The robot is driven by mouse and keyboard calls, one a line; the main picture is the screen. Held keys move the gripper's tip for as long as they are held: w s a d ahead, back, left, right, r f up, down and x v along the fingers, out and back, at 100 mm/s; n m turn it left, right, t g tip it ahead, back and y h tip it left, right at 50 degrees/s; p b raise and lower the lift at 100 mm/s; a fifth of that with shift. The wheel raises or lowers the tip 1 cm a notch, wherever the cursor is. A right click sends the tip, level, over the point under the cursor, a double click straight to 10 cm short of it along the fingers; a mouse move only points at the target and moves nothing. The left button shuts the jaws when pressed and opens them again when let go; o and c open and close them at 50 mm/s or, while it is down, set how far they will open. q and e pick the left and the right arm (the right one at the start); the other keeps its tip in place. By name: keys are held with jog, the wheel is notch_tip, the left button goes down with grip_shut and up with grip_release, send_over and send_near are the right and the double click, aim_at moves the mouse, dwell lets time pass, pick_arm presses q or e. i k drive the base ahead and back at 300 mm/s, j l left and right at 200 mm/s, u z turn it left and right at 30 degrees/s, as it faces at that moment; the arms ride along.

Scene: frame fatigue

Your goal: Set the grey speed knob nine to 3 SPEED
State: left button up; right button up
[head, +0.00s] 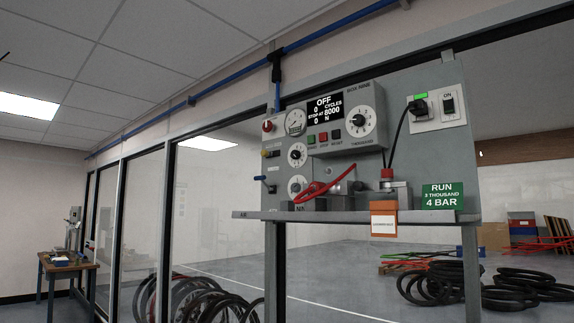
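A larger white dial (361,123) with a grey knob is on the box at the upper right, marked THOUSAND below. The small lettering is too blurred to tell which knob is the speed knob or where it points. The display (324,108) reads OFF, 0 cycles, stop at 8000. Neither of my grippers is in view.
A gauge (295,122), red knob (268,126) and blue lever (265,185) are near the dials. A black plug (417,107) sits in a socket. A green sign (442,196) reads RUN 3 THOUSAND 4 BAR. An orange tag (383,207) hangs in front.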

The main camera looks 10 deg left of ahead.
aim_at(295, 188)
jog(key=i+j, duration=0.15)
jog(key=i, duration=0.4)
jog(key=i+j+z, duration=0.15)
jog(key=i, duration=0.4)
jog(key=i+j, duration=0.2)
jog(key=i, duration=0.35)
jog(key=i+j+z, duration=0.1)
jog(key=i+j, duration=0.15)
jog(key=i+j+z, duration=0.1)
jog(key=i+j, duration=0.2)
jog(key=j, duration=0.2)
jog(key=i+j, duration=0.1)
jog(key=j, duration=0.45)
jog(key=i+j+z, duration=0.15)
jog(key=j, duration=0.4)
jog(key=i+j, duration=0.1)
jog(key=j, duration=0.45)
